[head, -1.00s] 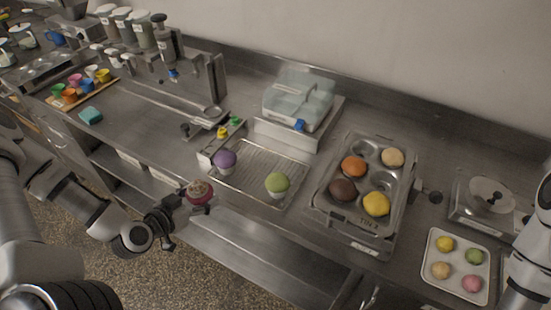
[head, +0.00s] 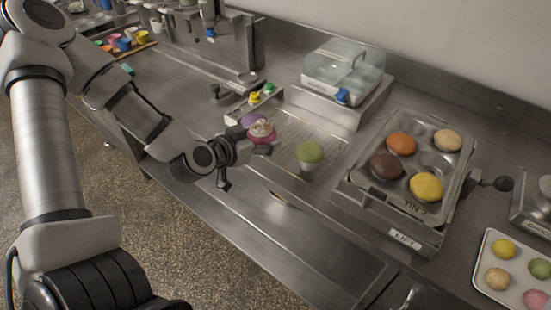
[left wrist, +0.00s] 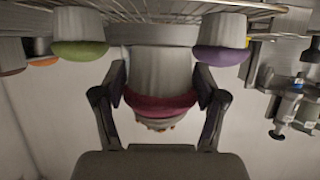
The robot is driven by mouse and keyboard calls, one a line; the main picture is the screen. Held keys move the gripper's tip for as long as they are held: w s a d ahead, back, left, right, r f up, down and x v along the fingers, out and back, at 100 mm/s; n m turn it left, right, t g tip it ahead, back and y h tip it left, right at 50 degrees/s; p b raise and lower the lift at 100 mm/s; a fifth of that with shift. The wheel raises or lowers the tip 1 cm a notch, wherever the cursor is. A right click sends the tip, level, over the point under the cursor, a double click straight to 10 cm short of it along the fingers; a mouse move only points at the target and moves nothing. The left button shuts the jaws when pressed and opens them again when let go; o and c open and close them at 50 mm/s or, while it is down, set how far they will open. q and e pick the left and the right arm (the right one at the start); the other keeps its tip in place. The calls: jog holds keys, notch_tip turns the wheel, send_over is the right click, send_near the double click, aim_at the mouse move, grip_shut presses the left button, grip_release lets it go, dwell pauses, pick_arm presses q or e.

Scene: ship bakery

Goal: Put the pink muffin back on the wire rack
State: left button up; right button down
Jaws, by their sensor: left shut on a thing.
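My left gripper (head: 254,143) is shut on the pink muffin (head: 262,130), which has a dark pink top with pale decoration. In the left wrist view the muffin (left wrist: 160,80) sits between both fingers (left wrist: 161,92), and that picture appears upside down. The wire rack (head: 288,152) lies on the steel counter, and its wires also show in the left wrist view (left wrist: 185,8). In the head view the held muffin overlaps the rack's left part; I cannot tell whether it touches. A purple muffin (head: 250,119) is partly hidden behind it.
A muffin tin (head: 409,205) with several muffins stands right of the rack. A white tray (head: 484,262) of small round items is at far right. A clear-lidded box (head: 343,72) stands behind.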

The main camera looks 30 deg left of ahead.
aim_at(277, 152)
pick_arm(q)
jog(key=w, duration=0.1)
jog(key=w+d, duration=0.1)
jog(key=w, duration=0.1)
jog(key=w+d, duration=0.1)
jog(key=shift+w+f, duration=0.15)
jog(key=f, duration=0.2)
jog(key=shift+a+f, duration=0.2)
jog(key=shift+f, duration=0.45)
jog(key=shift+f, duration=0.1)
jog(key=o, duration=0.6)
